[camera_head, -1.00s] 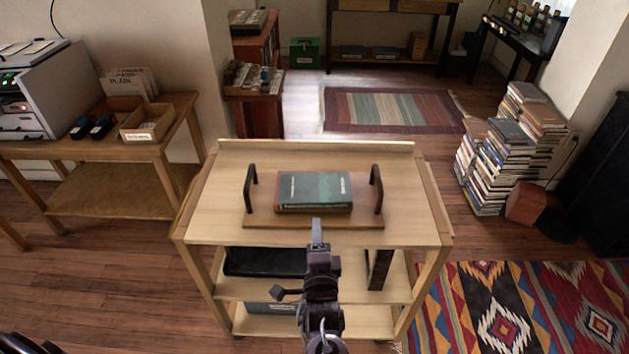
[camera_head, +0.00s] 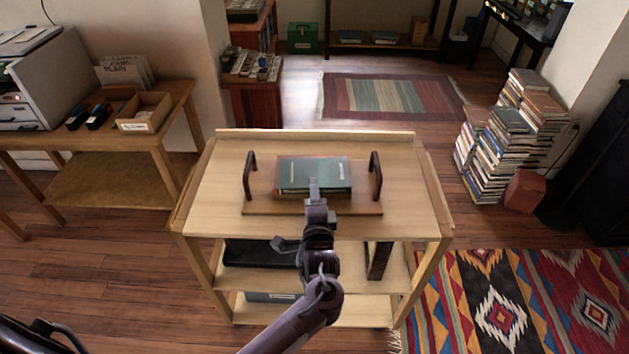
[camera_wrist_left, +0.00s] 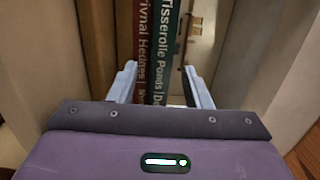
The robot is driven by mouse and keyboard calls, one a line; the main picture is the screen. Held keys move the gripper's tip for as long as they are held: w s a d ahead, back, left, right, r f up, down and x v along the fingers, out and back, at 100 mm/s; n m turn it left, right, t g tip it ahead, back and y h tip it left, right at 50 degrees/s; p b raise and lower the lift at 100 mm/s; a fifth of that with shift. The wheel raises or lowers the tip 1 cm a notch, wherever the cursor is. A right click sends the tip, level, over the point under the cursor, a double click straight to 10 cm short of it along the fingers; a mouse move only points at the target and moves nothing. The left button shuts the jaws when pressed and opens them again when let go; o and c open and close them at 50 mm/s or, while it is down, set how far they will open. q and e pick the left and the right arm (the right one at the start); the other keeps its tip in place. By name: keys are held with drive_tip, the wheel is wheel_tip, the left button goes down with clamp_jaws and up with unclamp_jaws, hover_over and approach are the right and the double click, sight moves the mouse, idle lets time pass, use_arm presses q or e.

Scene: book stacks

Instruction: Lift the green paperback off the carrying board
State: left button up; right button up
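The green paperback (camera_head: 300,172) lies flat on the wooden carrying board (camera_head: 262,208), between its two dark upright handles. A red edge shows beneath it; in the left wrist view a red book (camera_wrist_left: 146,40) lies against the green paperback (camera_wrist_left: 170,40), both spines facing me. My left gripper (camera_head: 314,186) is at the front edge of the books and covers part of the green cover. In the left wrist view its two fingers (camera_wrist_left: 160,90) are apart, and both spines show in line with the gap. I cannot tell whether the fingers touch them. My right gripper is not in view.
The board sits on a pale wooden trolley (camera_head: 410,205) with a raised back lip and lower shelves. The board's handles (camera_head: 249,176) (camera_head: 375,176) stand close on both sides of the book. Tall book stacks (camera_head: 500,145) stand on the floor at right; a side table (camera_head: 110,190) is at left.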

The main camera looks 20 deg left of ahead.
use_arm(q)
clamp_jaws()
drive_tip(key=shift+r, duration=0.1)
